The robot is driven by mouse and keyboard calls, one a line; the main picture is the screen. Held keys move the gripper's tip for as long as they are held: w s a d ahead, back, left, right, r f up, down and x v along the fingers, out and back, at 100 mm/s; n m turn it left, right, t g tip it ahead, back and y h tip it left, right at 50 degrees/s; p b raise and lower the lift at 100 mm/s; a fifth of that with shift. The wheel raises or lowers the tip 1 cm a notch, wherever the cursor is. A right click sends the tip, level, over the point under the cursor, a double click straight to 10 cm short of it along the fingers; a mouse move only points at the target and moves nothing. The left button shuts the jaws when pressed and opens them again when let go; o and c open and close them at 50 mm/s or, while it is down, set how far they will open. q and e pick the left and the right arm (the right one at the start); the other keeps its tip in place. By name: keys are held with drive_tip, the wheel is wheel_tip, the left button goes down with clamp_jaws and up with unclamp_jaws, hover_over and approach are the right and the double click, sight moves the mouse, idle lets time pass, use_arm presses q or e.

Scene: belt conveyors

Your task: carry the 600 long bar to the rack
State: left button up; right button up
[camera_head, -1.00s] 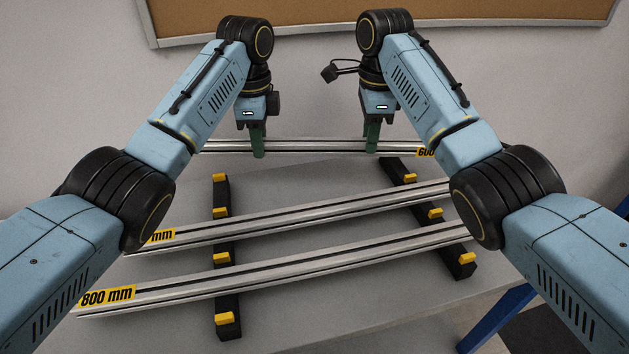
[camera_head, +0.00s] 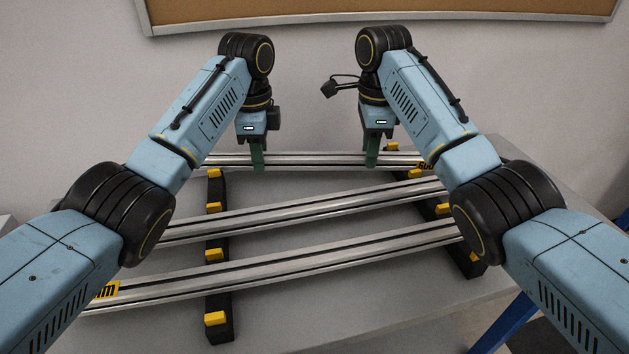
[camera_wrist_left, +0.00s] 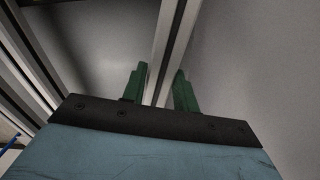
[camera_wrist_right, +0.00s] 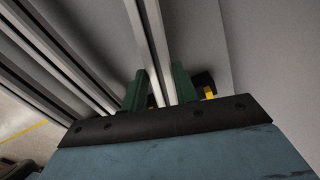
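The 600 bar (camera_head: 315,161) is a silver rail with a yellow label near its right end, at the back of the table. My left gripper (camera_head: 258,160) is shut on its left part; green fingers flank the bar in the left wrist view (camera_wrist_left: 165,55). My right gripper (camera_head: 372,158) is shut on its right part, as in the right wrist view (camera_wrist_right: 152,45). The rack is two black supports, left (camera_head: 219,240) and right (camera_head: 466,262), with yellow stops. The bar lies across the supports' far ends; I cannot tell whether it touches them.
Two longer silver bars, a middle one (camera_head: 320,208) and a front one (camera_head: 300,267), lie across the rack nearer me. A yellow stop (camera_wrist_right: 208,92) shows beside my right fingers. A wall with a corkboard (camera_head: 380,12) stands behind the table.

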use_arm(q)
drive_tip(key=o, duration=0.4)
use_arm(e)
drive_tip(key=o, duration=0.4)
use_arm(q)
drive_tip(key=shift+r, duration=0.1)
use_arm(e)
drive_tip(key=shift+r, duration=0.15)
use_arm(q)
wheel_tip(320, 180, up, 12)
drive_tip(key=shift+f, duration=0.1)
use_arm(e)
wheel_tip(320, 180, up, 12)
drive_tip(key=shift+f, duration=0.1)
